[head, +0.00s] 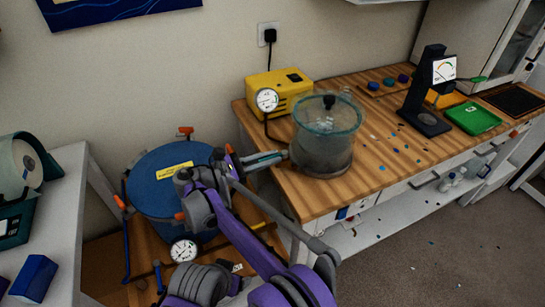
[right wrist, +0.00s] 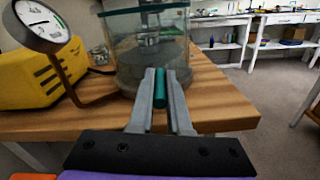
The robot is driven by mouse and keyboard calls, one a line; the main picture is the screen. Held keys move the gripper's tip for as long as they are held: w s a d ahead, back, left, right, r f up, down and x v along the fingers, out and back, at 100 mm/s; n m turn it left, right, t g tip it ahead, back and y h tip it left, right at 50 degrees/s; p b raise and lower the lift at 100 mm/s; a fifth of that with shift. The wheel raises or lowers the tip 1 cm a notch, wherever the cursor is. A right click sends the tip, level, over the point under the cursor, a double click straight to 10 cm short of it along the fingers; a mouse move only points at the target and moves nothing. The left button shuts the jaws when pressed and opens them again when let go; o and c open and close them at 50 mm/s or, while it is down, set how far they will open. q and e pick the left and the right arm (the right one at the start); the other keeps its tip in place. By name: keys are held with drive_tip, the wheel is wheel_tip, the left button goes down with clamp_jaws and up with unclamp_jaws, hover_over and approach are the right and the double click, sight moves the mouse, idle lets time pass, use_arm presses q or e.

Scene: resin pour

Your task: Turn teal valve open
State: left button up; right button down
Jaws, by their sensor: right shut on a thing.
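The teal valve (right wrist: 159,88) shows in the right wrist view as a short teal bar, upright in the picture, in front of the glass chamber (right wrist: 145,50). My right gripper (right wrist: 160,76) is shut on it, with one grey finger on each side. In the head view my right gripper (head: 272,160) reaches to the left side of the chamber (head: 325,130), above the bench's left end. The fingers hide most of the valve there. My left gripper is not in view.
A yellow pump (head: 279,92) with a round gauge (head: 266,100) stands behind the gripper on the wooden bench (head: 375,165). A blue pressure pot (head: 165,175) stands left of the bench. A black stand (head: 424,95) and green tray (head: 472,118) are farther right.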

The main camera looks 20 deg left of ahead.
idle(0.3)
drive_tip(key=c, duration=0.9)
unclamp_jaws()
drive_tip(key=shift+o, duration=0.2)
